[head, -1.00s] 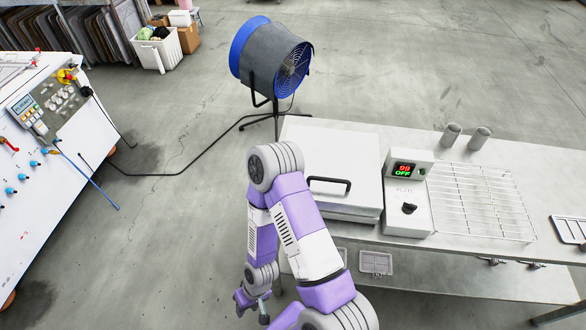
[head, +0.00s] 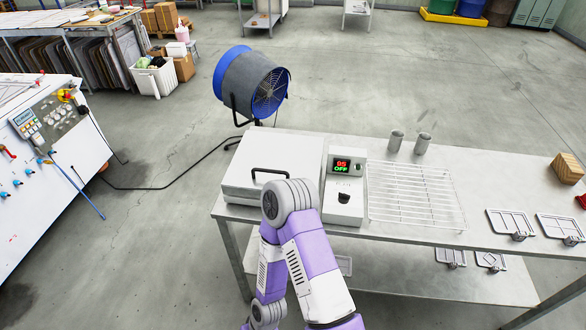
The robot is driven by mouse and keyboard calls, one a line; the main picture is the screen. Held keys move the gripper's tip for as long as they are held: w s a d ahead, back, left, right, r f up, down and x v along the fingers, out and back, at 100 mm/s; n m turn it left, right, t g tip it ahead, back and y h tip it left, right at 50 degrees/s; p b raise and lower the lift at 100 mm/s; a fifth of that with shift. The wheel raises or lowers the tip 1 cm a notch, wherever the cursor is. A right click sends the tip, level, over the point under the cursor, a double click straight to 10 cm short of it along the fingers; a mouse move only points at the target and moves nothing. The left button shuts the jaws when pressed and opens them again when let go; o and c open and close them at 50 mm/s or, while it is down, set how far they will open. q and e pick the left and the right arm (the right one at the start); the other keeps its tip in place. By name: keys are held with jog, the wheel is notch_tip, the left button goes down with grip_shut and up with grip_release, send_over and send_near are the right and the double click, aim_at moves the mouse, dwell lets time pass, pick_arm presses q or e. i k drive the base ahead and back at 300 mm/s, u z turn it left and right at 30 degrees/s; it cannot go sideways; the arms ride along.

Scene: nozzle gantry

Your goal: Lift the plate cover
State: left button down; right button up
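The plate cover (head: 275,158) is a flat, light grey lid on a low box at the left end of the metal table. It lies level and looks shut. Its black bar handle (head: 270,172) is on the near side; my arm's rounded elbow joint is just right of and in front of it, hiding part of the box's near side. A control unit with a lit display (head: 342,166) stands against the box's right side; the display's lower line reads OFF. One purple and white arm of mine bends down out of the bottom edge. Neither gripper can be made out.
A wire rack (head: 415,195) lies right of the control unit, with two grey cups (head: 409,142) behind it. Small framed plates (head: 510,223) and a wooden block (head: 567,168) are farther right.

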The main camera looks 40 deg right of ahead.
aim_at(260, 157)
jog(key=z, duration=1)
jog(key=i, duration=0.2)
jog(key=z, duration=0.05)
